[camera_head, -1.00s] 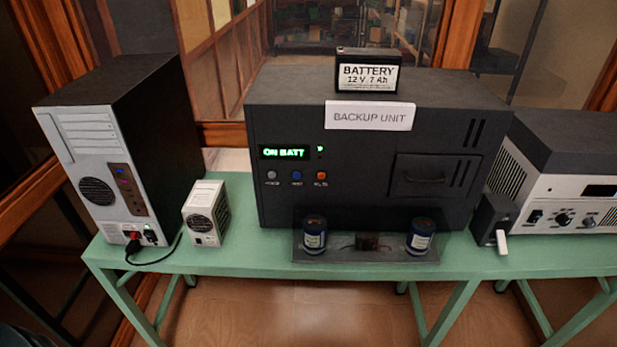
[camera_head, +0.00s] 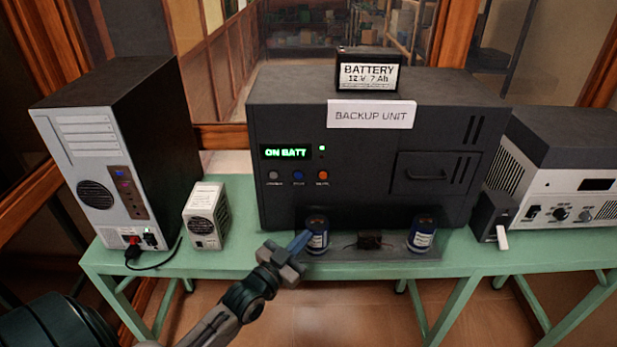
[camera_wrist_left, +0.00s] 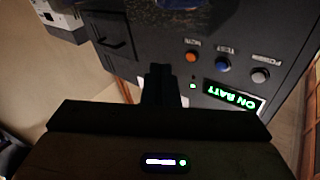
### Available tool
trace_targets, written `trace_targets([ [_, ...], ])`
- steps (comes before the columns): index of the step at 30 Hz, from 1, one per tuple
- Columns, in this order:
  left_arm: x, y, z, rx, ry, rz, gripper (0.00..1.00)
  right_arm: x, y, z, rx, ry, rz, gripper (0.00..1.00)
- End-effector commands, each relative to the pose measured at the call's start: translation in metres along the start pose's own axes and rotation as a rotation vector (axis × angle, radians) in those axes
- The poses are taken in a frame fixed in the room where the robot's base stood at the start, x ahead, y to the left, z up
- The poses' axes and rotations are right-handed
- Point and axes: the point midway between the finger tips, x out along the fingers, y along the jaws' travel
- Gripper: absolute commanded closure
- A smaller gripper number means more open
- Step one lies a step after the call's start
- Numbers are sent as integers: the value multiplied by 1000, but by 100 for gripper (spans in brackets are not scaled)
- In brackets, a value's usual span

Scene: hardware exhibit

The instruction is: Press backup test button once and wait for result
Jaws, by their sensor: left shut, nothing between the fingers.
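The dark backup unit (camera_head: 350,190) stands on the green table, its display (camera_head: 285,153) reading "ON BATT" in green. Below it are a grey button (camera_head: 273,175), a blue button (camera_head: 298,175) and an orange button (camera_head: 322,175). In the left wrist view the unit appears upside down, and the blue button (camera_wrist_left: 222,64) is labelled TEST. My right gripper is out of view.
A battery (camera_head: 367,73) sits on top. A computer tower (camera_head: 100,150) and small white box (camera_head: 205,215) are left; a grey-white device (camera_head: 560,190) is right.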

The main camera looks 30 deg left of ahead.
Motion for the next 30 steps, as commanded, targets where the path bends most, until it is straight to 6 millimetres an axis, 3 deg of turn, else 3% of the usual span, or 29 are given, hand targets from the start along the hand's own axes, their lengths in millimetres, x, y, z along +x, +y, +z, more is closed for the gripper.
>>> trace_targets([
  [3,10,-19,-30,17,162,-39,100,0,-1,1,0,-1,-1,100],
  [9,13,-41,-51,30,313,-92,100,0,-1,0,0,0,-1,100],
  [24,14,-46,-55,33,350,-108,100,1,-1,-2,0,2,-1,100],
  [30,24,-54,-50,34,351,-107,100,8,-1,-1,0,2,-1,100],
])
